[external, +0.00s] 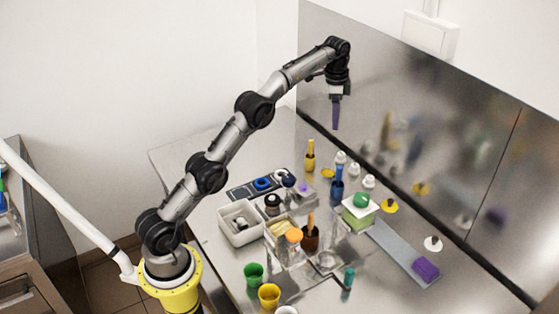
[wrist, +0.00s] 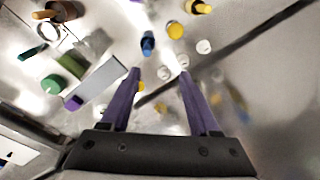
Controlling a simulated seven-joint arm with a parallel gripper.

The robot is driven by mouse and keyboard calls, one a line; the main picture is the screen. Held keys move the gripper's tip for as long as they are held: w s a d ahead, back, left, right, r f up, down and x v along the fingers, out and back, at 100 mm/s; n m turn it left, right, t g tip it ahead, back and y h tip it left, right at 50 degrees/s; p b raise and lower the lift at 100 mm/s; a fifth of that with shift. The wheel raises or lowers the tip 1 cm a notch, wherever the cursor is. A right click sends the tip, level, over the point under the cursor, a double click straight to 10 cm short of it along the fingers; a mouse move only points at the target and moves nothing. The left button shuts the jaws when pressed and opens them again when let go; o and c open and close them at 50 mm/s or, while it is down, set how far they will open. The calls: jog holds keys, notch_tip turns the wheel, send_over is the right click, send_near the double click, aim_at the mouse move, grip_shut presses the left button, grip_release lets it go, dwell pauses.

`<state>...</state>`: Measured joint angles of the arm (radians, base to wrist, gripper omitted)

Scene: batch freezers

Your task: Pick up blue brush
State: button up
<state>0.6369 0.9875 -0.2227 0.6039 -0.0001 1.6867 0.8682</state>
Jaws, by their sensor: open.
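The blue brush (external: 337,187) stands upright on the steel table, towards the back wall, with its handle up. In the wrist view the blue brush (wrist: 148,43) shows near the top middle, ahead of the fingertips. My gripper (external: 335,126) has purple fingers and hangs high above the table near the back wall, well clear of the brush. In the wrist view my gripper (wrist: 160,74) has its two fingers apart with nothing between them.
A yellow brush (external: 310,157) stands behind and left of the blue one. White caps (external: 369,181) and a green-topped container (external: 360,206) stand close by. A brown brush (external: 311,236), a white bin (external: 240,223) and colored cups (external: 268,296) lie nearer. The steel back wall (external: 440,165) is close.

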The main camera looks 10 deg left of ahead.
send_over(341, 167)
notch_tip(341, 167, down, 6)
jog(key=shift+m+g+y, duration=0.3)
jog(key=shift+m+g, duration=0.1)
jog(key=f, duration=0.8)
jog(key=shift+s+d, duration=0.15)
jog(key=shift+d, duration=0.05)
jog(key=shift+w+a+f, duration=0.1)
jog(key=shift+f, duration=1.25)
jog(key=shift+w+a+f, duration=0.1)
jog(key=shift+f, duration=1.25)
grip_shut()
